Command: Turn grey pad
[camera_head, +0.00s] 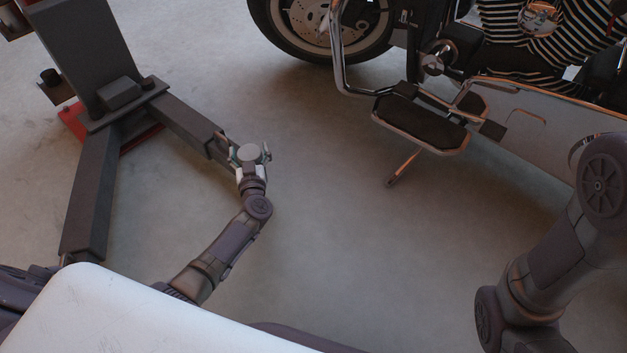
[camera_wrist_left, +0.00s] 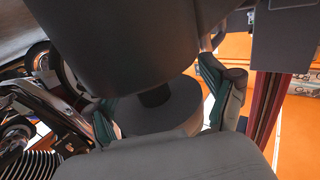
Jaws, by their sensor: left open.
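The grey pad (camera_head: 249,152) is a small round disc at the free end of the right-hand lift arm. In the left wrist view, the pad (camera_wrist_left: 165,112) shows as a grey disc on a short dark stem, below a large dark grey body. My left gripper (camera_head: 250,157) is at the pad, with a finger on either side. In the wrist view its green-lined fingers (camera_wrist_left: 160,110) stand apart around the disc. Whether they touch its rim I cannot tell. My right arm shows at lower right, but its gripper is out of view.
The grey lift post (camera_head: 85,50) stands at upper left, with another lift arm (camera_head: 90,190) reaching toward the front. A motorcycle (camera_head: 440,100) with a footboard (camera_head: 425,125) and kickstand (camera_head: 402,168) is at upper right. The concrete floor (camera_head: 350,240) between them is clear.

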